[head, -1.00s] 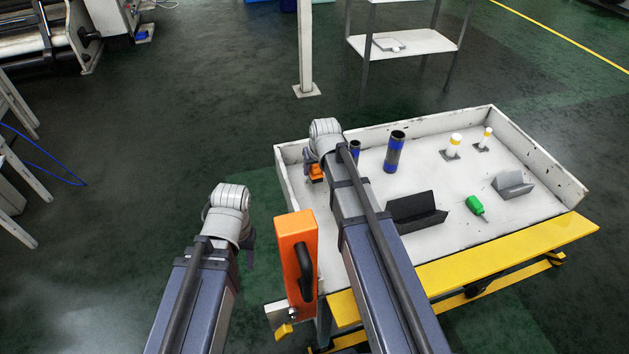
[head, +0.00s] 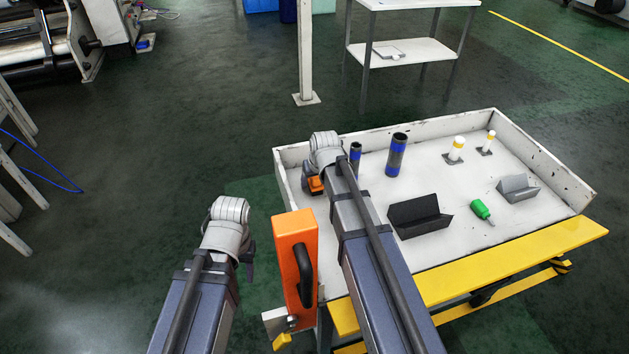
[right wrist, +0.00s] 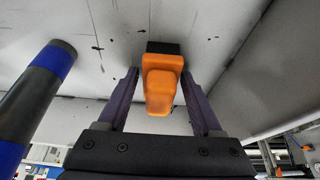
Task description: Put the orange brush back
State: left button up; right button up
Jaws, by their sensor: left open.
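The orange brush (head: 315,185) shows in the head view inside the tray's left end, partly hidden by my right arm. In the right wrist view the brush (right wrist: 161,82), with its black end pointing away, sits between the two fingers of my right gripper (right wrist: 161,75). The fingertips close in on its sides, and the brush moves with the gripper. I cannot tell whether it touches the tray floor. My left gripper (head: 247,265) is open and empty, outside the tray to the left, its fingers mostly hidden by the wrist.
The white tray cart (head: 435,130) holds blue-and-black cylinders (head: 396,155), a black V-shaped block (head: 418,215), a grey block (head: 517,187), a green tool (head: 481,209) and yellow-white pieces (head: 457,149). An orange panel with a black handle (head: 294,265) stands at its near left corner.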

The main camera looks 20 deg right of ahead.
jog(key=shift+o, duration=0.6)
jog(key=shift+r, duration=0.1)
jog(key=shift+r+p, duration=0.2)
jog(key=shift+p, duration=0.15)
jog(key=p+v, duration=1)
jog(key=v, duration=0.1)
jog(key=shift+s+r+p, duration=0.15)
jog(key=shift+r+p, duration=0.2)
